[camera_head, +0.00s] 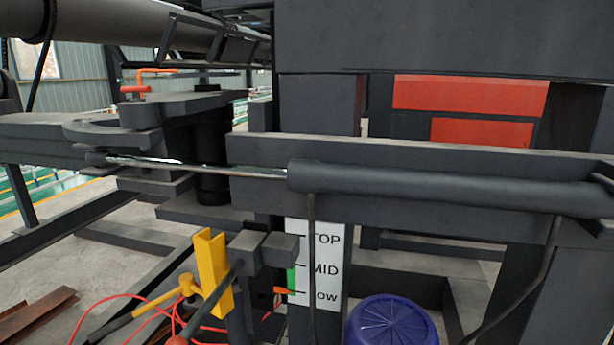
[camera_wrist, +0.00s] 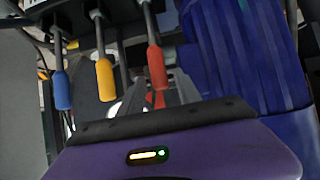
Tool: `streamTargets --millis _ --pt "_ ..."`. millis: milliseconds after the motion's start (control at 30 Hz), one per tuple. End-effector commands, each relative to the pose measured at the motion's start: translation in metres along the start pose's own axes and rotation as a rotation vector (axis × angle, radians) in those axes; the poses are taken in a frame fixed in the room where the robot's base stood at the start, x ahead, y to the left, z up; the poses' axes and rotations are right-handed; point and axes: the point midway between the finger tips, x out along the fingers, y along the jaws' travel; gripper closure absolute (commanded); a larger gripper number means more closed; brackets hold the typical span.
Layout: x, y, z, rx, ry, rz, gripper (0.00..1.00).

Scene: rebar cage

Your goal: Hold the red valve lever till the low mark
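In the wrist view the red-handled valve lever (camera_wrist: 157,68) hangs just ahead of my gripper (camera_wrist: 160,82). The grey fingers stand on either side of the red handle; whether they touch or grip it is unclear. In the head view the white gauge plate (camera_head: 328,252) reads TOP, MID and partly hidden LOW. My gripper does not show in the head view.
A yellow-handled lever (camera_wrist: 105,80) and a blue-handled lever (camera_wrist: 61,90) hang left of the red one. A blue ribbed barrel (camera_wrist: 240,55) stands close on the right. A yellow bracket (camera_head: 212,272) and a hydraulic cylinder (camera_head: 430,187) are near the gauge.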

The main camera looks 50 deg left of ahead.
Motion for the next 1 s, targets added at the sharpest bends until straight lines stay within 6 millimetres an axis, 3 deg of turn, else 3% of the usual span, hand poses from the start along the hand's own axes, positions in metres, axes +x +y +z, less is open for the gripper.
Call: streamTargets --millis 100,433,1000 --pt "-0.020 0.000 -0.004 0.002 -0.002 0.000 0.60" --pt "-0.059 0.000 -0.001 0.003 -0.002 0.000 0.60" --pt "-0.062 0.000 0.001 0.001 -0.001 -0.001 0.60"
